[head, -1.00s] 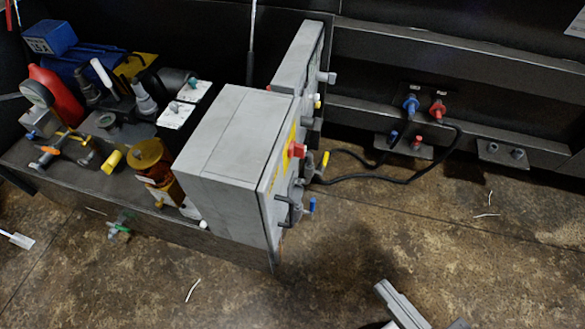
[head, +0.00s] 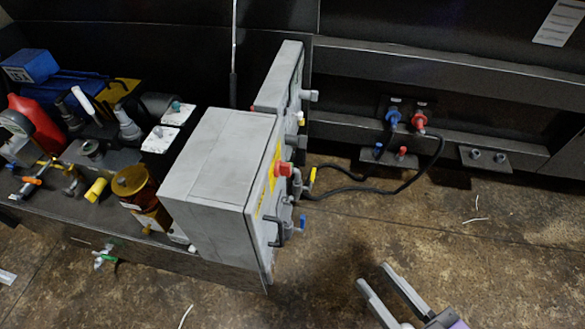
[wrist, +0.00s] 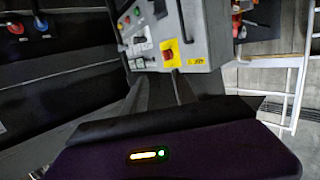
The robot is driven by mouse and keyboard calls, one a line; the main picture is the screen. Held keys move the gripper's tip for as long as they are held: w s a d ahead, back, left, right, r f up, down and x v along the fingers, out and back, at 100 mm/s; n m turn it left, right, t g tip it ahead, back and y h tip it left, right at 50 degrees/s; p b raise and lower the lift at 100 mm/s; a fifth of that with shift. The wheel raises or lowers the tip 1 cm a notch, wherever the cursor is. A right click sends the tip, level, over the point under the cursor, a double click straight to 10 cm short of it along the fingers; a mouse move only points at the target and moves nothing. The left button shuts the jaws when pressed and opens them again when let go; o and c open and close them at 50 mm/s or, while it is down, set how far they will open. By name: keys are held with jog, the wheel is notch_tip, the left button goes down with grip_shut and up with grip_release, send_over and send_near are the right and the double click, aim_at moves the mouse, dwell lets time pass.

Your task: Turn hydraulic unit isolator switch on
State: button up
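The red isolator-type switch (head: 284,169) sits on a yellow plate on the right-hand face of the grey control box (head: 222,160). The switch faces right in the head view, so its handle angle is hard to read. In the wrist view, the red switch (wrist: 169,54) and yellow plate show near the top middle. My gripper (head: 375,276) is at the lower right of the head view, over the floor. Its two fingers are apart with nothing between them. It is clear of the box and apart from the switch.
A handle and a blue-tipped fitting (head: 302,222) stick out below the switch. A second grey box (head: 281,77) stands behind. Black hoses (head: 370,189) run to blue and red couplings on the dark frame. The floor between gripper and box is clear.

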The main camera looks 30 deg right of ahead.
aim_at(283, 169)
jog(key=w+d+f+m+g+h, duration=0.1)
jog(key=w+d+f+m, duration=0.15)
jog(key=w+d, duration=0.4)
jog(key=w+d+f+m, duration=0.1)
jog(key=w+d+f, duration=0.35)
jog(key=w, duration=0.35)
jog(key=w+d+f+m+g+h, duration=0.1)
jog(key=w+d+f+m, duration=0.15)
jog(key=w+d, duration=0.45)
jog(key=w+a+r+n+t+y, duration=0.1)
jog(key=w+a+r+n+y, duration=0.1)
jog(key=w+r+n+y, duration=0.55)
jog(key=s+a+n+g+y, duration=0.2)
jog(key=s+a+n+y, duration=0.4)
jog(key=a+n+y, duration=0.25)
jog(key=x, duration=0.7)
jog(key=shift+p, duration=0.3)
jog(key=shift+d+f, duration=0.1)
